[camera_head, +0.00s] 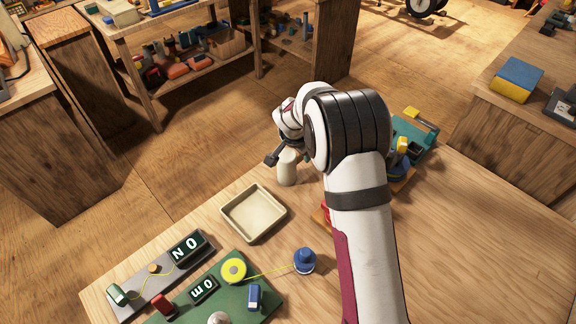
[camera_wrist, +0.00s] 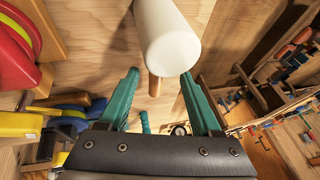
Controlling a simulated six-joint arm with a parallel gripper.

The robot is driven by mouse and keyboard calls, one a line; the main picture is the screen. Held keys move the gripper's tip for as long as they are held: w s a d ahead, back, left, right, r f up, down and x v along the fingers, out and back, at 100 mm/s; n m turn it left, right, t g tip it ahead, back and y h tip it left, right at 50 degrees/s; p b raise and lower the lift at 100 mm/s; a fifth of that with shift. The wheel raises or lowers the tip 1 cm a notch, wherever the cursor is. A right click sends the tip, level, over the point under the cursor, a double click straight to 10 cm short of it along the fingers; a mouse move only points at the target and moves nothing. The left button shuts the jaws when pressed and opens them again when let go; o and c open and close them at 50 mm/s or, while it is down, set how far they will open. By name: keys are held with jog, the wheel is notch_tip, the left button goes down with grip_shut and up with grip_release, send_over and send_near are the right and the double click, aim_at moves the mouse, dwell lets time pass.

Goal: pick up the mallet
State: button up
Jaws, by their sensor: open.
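The mallet shows in the wrist view as a white cylindrical head (camera_wrist: 170,45) with a short length of wooden handle (camera_wrist: 154,86) below it. In the camera_head view, a cream cylinder (camera_head: 287,170) that looks like the mallet's head is at the table's far edge, partly covered by my arm. My gripper (camera_wrist: 160,75) is open, with its two teal fingers apart. The mallet's head is ahead of the fingertips, roughly centred on the gap, and nothing is clamped.
A shallow cream tray (camera_head: 276,233) lies left of my arm. Boards with number displays (camera_head: 187,247), a yellow reel (camera_head: 233,270) and a blue knob (camera_head: 304,261) are in front. A teal box (camera_head: 418,140) is right of my arm. A red-and-yellow round item (camera_wrist: 14,55) is left of my gripper.

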aim_at(300, 156)
jog(key=x, duration=0.6)
jog(key=shift+s+f, duration=0.15)
jog(key=shift+s, duration=0.15)
grip_shut()
